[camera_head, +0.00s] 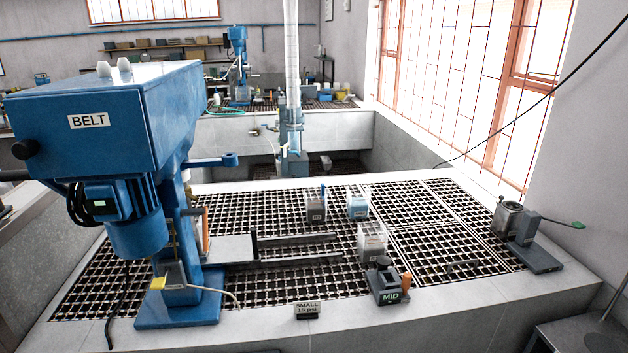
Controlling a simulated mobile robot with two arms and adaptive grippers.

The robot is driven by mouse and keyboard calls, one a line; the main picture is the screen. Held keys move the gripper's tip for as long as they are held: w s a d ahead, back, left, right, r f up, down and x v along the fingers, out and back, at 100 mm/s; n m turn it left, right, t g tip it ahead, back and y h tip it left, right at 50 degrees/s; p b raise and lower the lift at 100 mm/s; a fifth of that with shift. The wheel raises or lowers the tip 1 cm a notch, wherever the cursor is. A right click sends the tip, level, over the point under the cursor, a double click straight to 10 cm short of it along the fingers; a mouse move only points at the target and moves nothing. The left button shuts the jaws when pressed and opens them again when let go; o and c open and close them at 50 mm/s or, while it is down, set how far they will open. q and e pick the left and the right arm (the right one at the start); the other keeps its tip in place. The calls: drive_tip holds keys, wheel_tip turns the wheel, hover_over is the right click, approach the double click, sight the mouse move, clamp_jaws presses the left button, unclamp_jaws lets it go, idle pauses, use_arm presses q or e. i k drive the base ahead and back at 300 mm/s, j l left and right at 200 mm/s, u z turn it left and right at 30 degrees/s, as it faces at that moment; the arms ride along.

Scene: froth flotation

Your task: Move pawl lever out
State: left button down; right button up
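The blue flotation machine (110,112), labelled BELT, stands at the left of the bench. No part is marked as the pawl lever, and I cannot tell for sure which one it is. A lever with an orange handle (205,228) stands upright beside the machine's column. A blue arm with a ringed end (212,161) sticks out to the right from the column. A black knob (25,149) sits at the left end of the machine's head. Neither of my grippers is in view, and nothing is seen touching the machine.
A grated bench (467,316) spreads to the right. Rails (300,262) extend right from the machine.

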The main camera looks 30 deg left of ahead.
sight(203, 211)
drive_tip(key=i+l+u, duration=0.2)
drive_tip(key=l+u, duration=0.75)
drive_tip(key=l, duration=0.3)
drive_tip(key=l+u, duration=0.5)
drive_tip(key=l, duration=0.15)
